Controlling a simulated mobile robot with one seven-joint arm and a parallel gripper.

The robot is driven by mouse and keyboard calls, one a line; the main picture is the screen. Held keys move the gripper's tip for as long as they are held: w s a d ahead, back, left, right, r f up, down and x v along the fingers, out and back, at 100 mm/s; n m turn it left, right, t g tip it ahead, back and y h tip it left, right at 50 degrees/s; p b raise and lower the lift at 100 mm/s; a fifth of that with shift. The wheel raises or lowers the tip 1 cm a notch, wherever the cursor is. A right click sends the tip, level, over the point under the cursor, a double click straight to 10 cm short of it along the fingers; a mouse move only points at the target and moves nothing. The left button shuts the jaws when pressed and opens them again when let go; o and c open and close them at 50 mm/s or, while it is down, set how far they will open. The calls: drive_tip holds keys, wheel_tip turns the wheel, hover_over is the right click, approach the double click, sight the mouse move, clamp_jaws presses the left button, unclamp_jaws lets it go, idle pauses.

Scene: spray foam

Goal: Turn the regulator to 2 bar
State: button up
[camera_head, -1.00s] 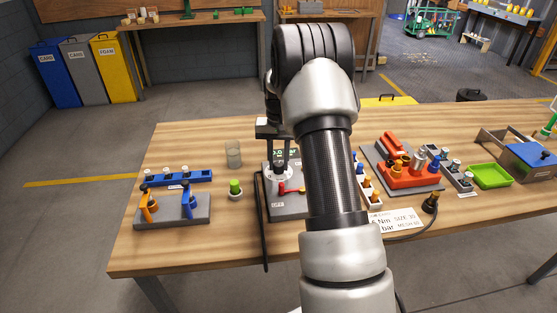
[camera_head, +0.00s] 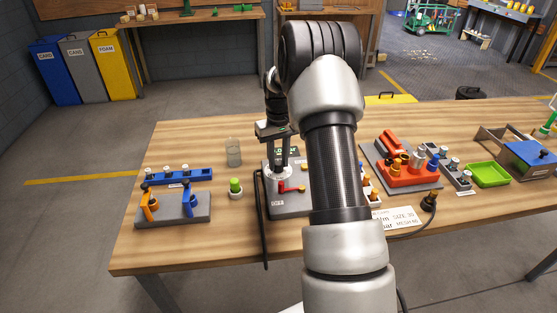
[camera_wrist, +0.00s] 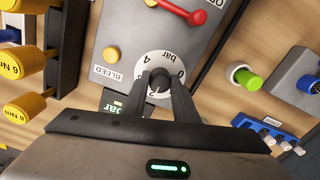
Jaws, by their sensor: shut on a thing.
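The regulator is a round white dial (camera_wrist: 172,66) with a dark central knob (camera_wrist: 158,84), marked 0, 2, 4 and "bar". It sits on a grey panel (camera_head: 290,208) at the middle of the table. My gripper (camera_wrist: 158,86) is shut on the knob, with one finger on either side. The "2" mark lies close to the fingertips. I cannot tell the knob's exact pointer setting. In the head view, my gripper (camera_head: 280,166) reaches down to the dial (camera_head: 279,175). A dark display (camera_wrist: 112,102) with green "bar" lettering is mostly hidden by my gripper.
A green-capped piece (camera_head: 235,187) stands left of the panel, near a black hose (camera_head: 263,225).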

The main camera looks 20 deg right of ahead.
sight(279, 163)
drive_tip(key=o, duration=1.1)
drive_tip(key=shift+c, duration=0.2)
wheel_tip(279, 163, up, 18)
drive_tip(key=p, duration=0.1)
drive_tip(key=shift+f, duration=0.25)
